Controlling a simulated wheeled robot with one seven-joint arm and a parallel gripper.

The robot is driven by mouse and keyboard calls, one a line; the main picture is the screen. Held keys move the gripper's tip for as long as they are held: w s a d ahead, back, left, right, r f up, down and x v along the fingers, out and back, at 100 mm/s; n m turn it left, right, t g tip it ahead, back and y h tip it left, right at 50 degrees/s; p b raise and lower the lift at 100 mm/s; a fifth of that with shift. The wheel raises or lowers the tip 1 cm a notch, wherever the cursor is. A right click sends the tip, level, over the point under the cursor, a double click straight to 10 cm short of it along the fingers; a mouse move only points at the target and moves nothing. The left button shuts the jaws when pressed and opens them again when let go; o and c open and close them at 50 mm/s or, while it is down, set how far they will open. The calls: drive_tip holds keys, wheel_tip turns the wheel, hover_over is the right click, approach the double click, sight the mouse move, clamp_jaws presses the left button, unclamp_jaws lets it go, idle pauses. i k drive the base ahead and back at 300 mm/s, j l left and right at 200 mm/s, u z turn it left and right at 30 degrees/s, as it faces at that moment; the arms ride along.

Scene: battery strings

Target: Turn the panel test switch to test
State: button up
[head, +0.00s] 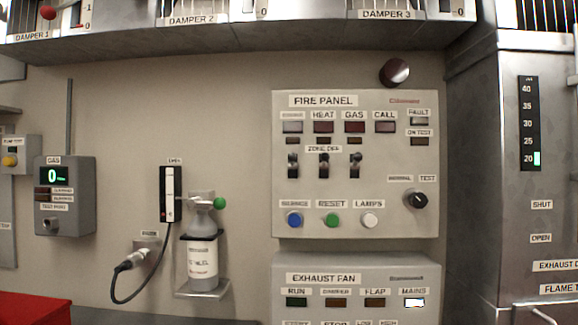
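The fire panel (355,215) is a light grey box on the wall, right of centre in the head view. Its test switch (420,199) is a round black knob at the panel's right side, under the labels NORMAL on the left and TEST on the right. The knob's pointer is too small to read surely. The on-test lamp (419,142) above it looks dark. My gripper is not in view.
The exhaust fan panel (357,269) is below. A metal duct (509,200) stands right.

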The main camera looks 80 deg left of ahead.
sight(418, 200)
drive_tip(key=u, duration=1.7)
